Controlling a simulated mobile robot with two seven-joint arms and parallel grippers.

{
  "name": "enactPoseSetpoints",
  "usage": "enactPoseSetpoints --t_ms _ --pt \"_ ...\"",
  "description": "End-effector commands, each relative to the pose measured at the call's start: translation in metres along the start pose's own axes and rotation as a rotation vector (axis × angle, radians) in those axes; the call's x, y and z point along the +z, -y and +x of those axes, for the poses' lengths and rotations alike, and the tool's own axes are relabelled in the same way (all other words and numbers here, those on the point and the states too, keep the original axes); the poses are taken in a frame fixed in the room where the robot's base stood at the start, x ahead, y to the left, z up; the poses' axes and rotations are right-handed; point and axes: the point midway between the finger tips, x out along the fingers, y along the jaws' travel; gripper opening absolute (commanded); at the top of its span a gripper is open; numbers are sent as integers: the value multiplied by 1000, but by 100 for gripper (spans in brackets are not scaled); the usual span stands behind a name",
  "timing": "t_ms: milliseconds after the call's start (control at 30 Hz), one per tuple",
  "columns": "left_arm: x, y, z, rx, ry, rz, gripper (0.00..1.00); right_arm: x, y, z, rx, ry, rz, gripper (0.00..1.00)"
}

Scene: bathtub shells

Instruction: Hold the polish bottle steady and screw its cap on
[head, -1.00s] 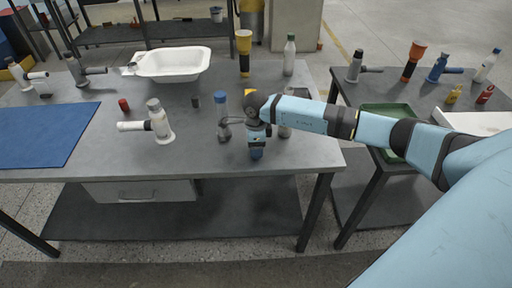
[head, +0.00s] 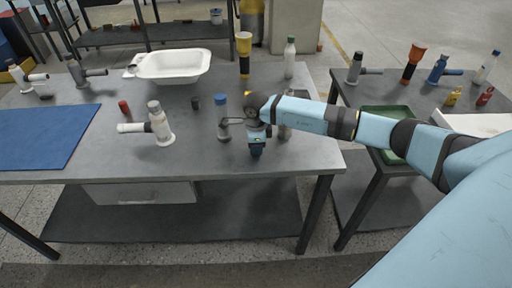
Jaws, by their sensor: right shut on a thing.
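A slim grey bottle with a blue top (head: 222,129) stands upright on the grey workbench (head: 180,172), left of my right arm. I cannot tell for sure that it is the polish bottle. My right gripper (head: 228,121) reaches left to it, and its dark fingers are shut around the bottle's upper body. A small dark cap-like piece (head: 196,102) stands just left of the bottle. A small red cap-like piece (head: 124,107) lies farther left. My left gripper is not in view.
A white basin (head: 172,66), a blue mat (head: 45,135), a white tap-like fitting (head: 160,124), an orange torch (head: 244,52) and a green-capped bottle (head: 290,57) share the bench. Another bottle (head: 285,128) stands behind my right wrist. A green tray (head: 385,117) is on the right table.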

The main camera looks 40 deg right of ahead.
Motion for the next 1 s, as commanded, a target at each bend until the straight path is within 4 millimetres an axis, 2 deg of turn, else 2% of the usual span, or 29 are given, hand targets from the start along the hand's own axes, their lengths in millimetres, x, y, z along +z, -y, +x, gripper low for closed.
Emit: enactPoseSetpoints --t_ms 167,267,500,700,800,1000 --pt "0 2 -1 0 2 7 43 0 1 -22 -4 2 0 10" --pt "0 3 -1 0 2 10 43 0 1 -43 -4 3 -1 10" --pt "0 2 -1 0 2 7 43 0 1 -114 -7 3 -1 10" --pt "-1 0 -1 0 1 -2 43 0 0 -162 -3 2 -1 10" --pt "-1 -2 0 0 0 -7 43 0 0 -178 -2 1 0 10" --pt "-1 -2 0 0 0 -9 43 0 0 -194 -2 1 0 10"
